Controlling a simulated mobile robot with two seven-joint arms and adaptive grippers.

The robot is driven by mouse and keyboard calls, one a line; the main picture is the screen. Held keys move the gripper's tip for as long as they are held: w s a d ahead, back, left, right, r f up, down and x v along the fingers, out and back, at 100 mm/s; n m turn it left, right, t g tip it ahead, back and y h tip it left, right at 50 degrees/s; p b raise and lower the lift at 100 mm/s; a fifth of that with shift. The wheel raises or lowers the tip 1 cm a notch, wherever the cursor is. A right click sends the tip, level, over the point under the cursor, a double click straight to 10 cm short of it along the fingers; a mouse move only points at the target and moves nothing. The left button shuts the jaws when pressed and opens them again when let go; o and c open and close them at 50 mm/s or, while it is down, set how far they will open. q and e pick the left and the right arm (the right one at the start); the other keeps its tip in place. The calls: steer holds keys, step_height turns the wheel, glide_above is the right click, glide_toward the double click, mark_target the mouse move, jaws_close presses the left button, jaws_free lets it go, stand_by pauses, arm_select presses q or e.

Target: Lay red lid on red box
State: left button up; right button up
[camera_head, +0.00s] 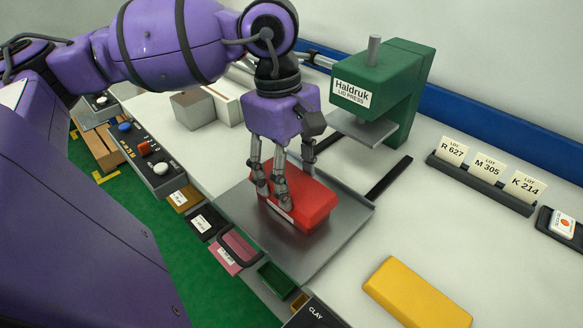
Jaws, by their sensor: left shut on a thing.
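A red box (314,224) with a pale label strip on its near left side sits on the grey metal tray (241,209). The red lid (312,197) appears as the red top surface over the box; I cannot make out a clear seam or gap between them. My left gripper (271,196) comes down from above, with its fingers shut on the red lid at its left end. The fingers and palm hide part of the red top. My right gripper is not in view.
A green lid press (405,85) stands behind the tray. A yellow block (415,293) lies at the front right. A holder with lot cards (486,183) stands at the right. A control panel (145,150) and small coloured bins line the left edge.

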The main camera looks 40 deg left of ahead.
arm_select(q)
steer(key=shift+f+b, duration=0.3)
steer(key=shift+f, duration=0.05)
stand_by(0.5)
steer(key=o, duration=1.2)
steer(key=shift+c, duration=0.2)
steer(key=shift+r, duration=0.1)
step_height(320, 180, up, 12)
steer(key=a, duration=0.1)
steer(key=shift+a, duration=0.4)
